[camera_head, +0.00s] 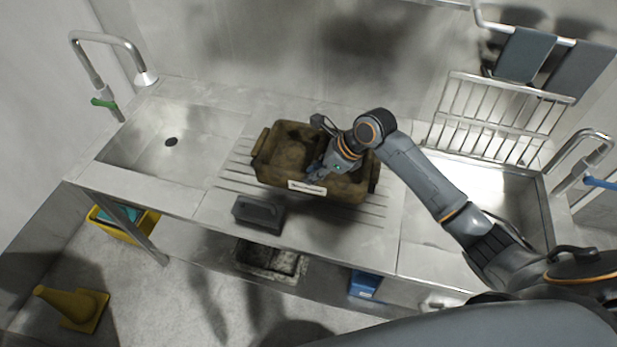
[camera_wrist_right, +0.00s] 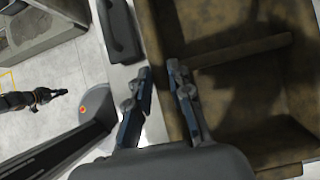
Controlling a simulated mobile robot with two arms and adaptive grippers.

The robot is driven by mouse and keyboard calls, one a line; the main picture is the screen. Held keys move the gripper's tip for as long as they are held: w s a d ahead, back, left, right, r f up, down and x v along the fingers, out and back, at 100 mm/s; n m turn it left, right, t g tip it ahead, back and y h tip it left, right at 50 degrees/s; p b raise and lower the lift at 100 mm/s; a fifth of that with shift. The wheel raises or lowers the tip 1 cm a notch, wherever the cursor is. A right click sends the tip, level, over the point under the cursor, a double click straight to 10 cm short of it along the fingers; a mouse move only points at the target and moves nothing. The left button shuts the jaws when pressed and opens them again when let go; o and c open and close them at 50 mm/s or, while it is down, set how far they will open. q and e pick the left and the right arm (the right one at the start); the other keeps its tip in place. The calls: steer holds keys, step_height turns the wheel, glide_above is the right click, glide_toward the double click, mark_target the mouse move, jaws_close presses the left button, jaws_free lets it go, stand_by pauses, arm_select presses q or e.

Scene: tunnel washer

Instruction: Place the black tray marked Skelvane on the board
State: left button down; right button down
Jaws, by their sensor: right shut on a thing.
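A dirty brown-black tray (camera_head: 262,165) with two inner sections is over the ribbed drainboard (camera_head: 232,178) between the sinks. Its front wall carries a white label (camera_head: 307,187) whose lettering is too small to read. My right gripper (camera_head: 317,174) is shut on the tray's front wall near the label. In the right wrist view the fingers (camera_wrist_right: 163,72) straddle the tray wall, one inside and one outside, and the tray's inside (camera_wrist_right: 235,90) fills the right. I cannot tell whether the tray touches the board. A dark jointed shape at the left edge there may be my left gripper (camera_wrist_right: 45,95).
A dark block with a handle (camera_head: 258,213) stands at the counter's front, left of the label. A left sink (camera_head: 170,142), right sink (camera_head: 490,205) and wire rack (camera_head: 500,118) flank the board. A speckled tray (camera_head: 270,258) and blue box (camera_head: 364,284) are below.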

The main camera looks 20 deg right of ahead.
steer(key=w+f, duration=0.2)
steer(key=shift+w+a+f, duration=0.15)
steer(key=shift+a+f, duration=0.2)
steer(key=shift+a, duration=0.05)
steer(key=shift+f+p, duration=0.45)
steer(key=shift+f, duration=1.05)
steer(key=c, duration=1.2)
jaws_free()
steer(key=v, duration=1.2)
steer(key=shift+b, duration=0.35)
